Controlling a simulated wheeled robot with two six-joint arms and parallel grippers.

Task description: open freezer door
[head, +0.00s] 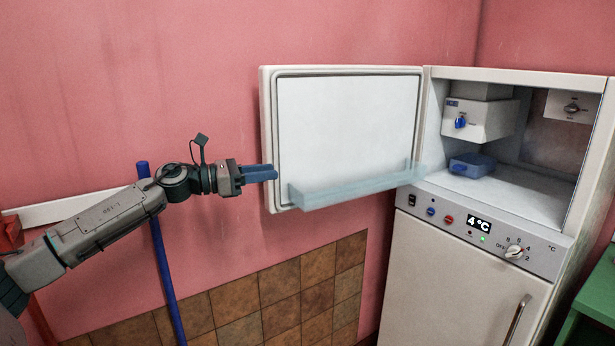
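The freezer door (345,125) is the upper door of a white fridge-freezer. It stands swung wide open to the left, with its inner face and a clear blue shelf (350,187) towards me. The freezer compartment (535,185) is exposed. My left gripper (276,173) is at the door's free left edge, its blue fingers pointing right and overlapping the edge in the picture. I cannot tell whether they touch the door, or whether a gap lies between the fingers. My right gripper is not in view.
A blue container (473,165) sits inside the compartment. The closed lower door (455,285) has a metal handle (518,320) at right. A green table (597,295) is at the right edge.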

